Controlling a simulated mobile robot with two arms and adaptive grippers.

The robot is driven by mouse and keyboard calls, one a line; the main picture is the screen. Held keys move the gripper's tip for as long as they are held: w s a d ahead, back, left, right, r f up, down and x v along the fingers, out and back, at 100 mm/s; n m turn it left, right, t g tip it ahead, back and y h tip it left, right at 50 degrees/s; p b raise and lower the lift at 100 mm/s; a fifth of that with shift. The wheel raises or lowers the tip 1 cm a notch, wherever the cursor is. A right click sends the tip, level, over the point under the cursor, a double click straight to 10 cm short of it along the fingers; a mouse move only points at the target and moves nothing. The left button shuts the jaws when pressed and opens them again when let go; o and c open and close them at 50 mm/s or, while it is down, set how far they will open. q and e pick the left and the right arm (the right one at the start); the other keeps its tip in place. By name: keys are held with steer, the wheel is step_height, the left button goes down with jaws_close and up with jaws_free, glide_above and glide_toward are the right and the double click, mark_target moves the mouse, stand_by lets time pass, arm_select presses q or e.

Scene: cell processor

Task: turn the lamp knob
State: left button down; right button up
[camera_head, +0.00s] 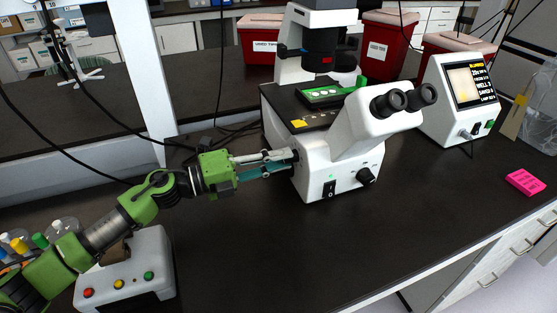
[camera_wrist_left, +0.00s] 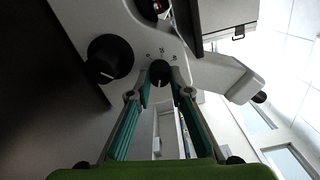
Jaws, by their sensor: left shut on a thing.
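The white microscope (camera_head: 335,150) stands on the dark bench. My left gripper (camera_head: 292,157) reaches its left side in the head view. In the left wrist view, a small black knob (camera_wrist_left: 159,71) with small scale marks around it, which looks like the lamp knob, sits on the white body. The fingertips of my left gripper (camera_wrist_left: 160,84) are closed on it from both sides. In the head view this knob is mostly hidden by the fingers. My right gripper is not in view.
A larger black knob (camera_wrist_left: 110,58) sits beside the held one. Another black knob (camera_head: 366,175) is on the microscope's front. A white device with a screen (camera_head: 458,100) stands to the right, a button box (camera_head: 125,270) at lower left. The bench front is clear.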

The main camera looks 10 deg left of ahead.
arm_select(q)
steer(key=shift+f, duration=0.1)
steer(key=c, duration=1.8)
jaws_free()
steer(key=shift+c, duration=0.2)
steer(key=v, duration=1.2)
